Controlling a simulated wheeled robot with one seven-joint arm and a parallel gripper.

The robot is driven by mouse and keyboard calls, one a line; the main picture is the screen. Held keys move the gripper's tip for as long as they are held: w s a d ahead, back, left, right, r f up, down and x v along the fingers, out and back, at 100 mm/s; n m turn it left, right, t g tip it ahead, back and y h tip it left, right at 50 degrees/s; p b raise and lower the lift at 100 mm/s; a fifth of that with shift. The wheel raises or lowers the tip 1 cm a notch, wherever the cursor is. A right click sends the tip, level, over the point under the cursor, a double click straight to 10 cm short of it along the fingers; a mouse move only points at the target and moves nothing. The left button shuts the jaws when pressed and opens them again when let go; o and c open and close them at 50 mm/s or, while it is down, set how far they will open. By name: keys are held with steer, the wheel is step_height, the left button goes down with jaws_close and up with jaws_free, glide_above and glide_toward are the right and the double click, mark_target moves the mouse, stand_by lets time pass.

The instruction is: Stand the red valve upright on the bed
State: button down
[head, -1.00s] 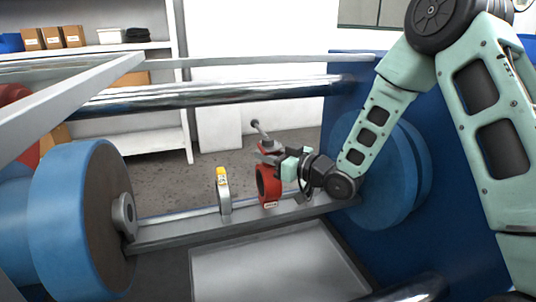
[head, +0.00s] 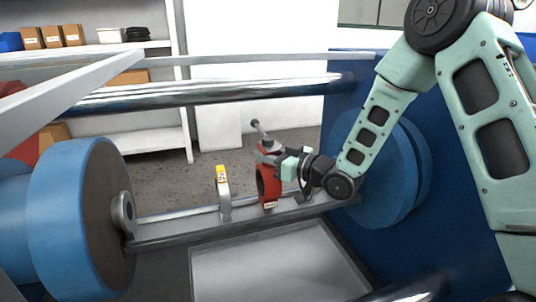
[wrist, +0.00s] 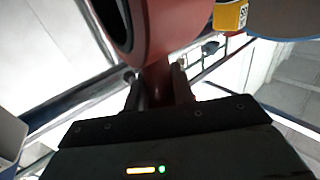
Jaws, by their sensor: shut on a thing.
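The red valve (head: 268,185) is a red ring body with a grey lever and a small label at its base. In the head view it stands upright, its lower edge at the bed (head: 290,217); I cannot tell whether it touches. My gripper (head: 276,158) is at its top and shut on its neck. In the wrist view my gripper (wrist: 157,90) has the red neck between its two fingers, with the red ring (wrist: 165,30) beyond. Part of the valve is hidden behind my gripper in the head view.
A blue flange disc (head: 65,220) is at the left and another (head: 395,180) at the right. A metal bar (head: 220,92) runs behind. A grey tray (head: 270,262) lies in front.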

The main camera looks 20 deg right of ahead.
steer(key=shift+f+b, duration=0.85)
steer(key=shift+b, duration=0.05)
stand_by(2.9)
steer(key=c, duration=1.6)
jaws_free()
steer(key=shift+c, duration=0.2)
steer(key=shift+f, duration=0.1)
steer(key=shift+o, duration=0.5)
steer(key=shift+s, duration=0.1)
